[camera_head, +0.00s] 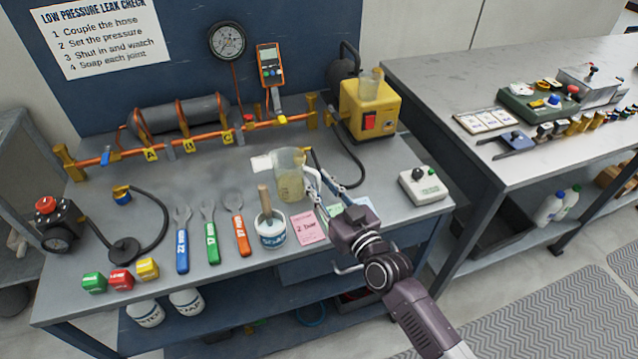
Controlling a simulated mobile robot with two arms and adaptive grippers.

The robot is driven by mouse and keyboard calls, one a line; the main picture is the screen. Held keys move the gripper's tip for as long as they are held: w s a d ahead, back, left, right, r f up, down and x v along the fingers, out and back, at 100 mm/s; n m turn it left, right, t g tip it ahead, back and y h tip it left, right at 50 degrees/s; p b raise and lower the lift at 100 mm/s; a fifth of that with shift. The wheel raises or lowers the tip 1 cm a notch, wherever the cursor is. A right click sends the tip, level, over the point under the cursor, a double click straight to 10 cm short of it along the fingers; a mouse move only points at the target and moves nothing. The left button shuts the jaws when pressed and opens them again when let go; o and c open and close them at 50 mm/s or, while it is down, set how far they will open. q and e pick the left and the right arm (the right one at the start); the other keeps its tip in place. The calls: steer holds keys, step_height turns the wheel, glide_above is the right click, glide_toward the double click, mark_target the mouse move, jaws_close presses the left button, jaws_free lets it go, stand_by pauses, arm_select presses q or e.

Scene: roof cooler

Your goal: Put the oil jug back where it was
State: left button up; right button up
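The oil jug (289,178) is a clear jug with yellowish liquid, upright at the middle of the grey bench. I cannot tell whether its base touches the bench top. My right gripper (316,180) reaches in from the lower right, with its fingers at the jug's right side, where the handle would be. The handle is hard to make out among the fingers, so I cannot tell whether they are closed on it. My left gripper is not in view.
A white tub with a brush (271,231) stands just in front of the jug, beside a pink card (307,227). A white card (262,163) lies behind left. The yellow pump (369,108) and its black hose are behind right. Bench room is clear left of the jug.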

steer(key=shift+r, duration=0.15)
steer(key=v, duration=1.2)
